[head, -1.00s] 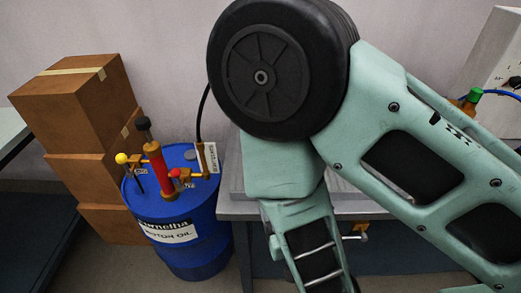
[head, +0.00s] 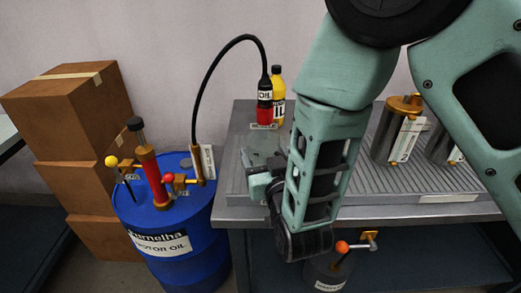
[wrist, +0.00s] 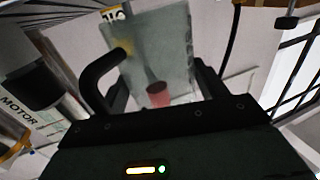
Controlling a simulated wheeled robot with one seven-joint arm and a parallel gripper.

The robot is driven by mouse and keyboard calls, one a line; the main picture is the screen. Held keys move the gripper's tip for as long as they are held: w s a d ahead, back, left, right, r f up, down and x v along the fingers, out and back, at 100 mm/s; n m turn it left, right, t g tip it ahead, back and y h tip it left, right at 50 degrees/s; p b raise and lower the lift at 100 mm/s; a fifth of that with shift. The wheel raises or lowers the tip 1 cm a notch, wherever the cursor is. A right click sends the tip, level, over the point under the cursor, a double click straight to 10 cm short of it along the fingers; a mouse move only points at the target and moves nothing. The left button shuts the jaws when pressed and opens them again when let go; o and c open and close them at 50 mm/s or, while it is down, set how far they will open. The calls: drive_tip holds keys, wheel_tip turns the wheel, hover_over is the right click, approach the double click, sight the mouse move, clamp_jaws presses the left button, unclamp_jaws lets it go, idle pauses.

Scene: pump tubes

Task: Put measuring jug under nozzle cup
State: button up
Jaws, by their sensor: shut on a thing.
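The measuring jug (wrist: 150,50) is a clear, greyish container with a dark handle (wrist: 100,80). In the wrist view my gripper (wrist: 160,95) is shut on it. In the head view the faint jug (head: 262,152) is over the left part of the workbench, partly hidden by my wrist; whether it touches the bench is unclear. The red nozzle cup (head: 265,115) is at the end of the black hose, behind the jug. In the wrist view a red shape (wrist: 158,97), apparently the cup, shows through the jug's wall.
A yellow bottle (head: 279,88) stands behind the cup. The hose (head: 212,68) arches from the blue oil drum (head: 170,238), which carries a red pump (head: 152,178). Metal cylinders (head: 388,135) stand on the workbench (head: 233,212) at right. Brown boxes (head: 60,120) are stacked at left.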

sight(259, 148)
drive_tip(key=x, duration=0.4)
drive_tip(key=shift+f, duration=0.1)
drive_tip(key=shift+s+f, duration=0.1)
drive_tip(key=shift+f, duration=0.55)
drive_tip(key=shift+f, duration=0.2)
drive_tip(key=o, duration=1)
drive_tip(key=shift+r, duration=0.1)
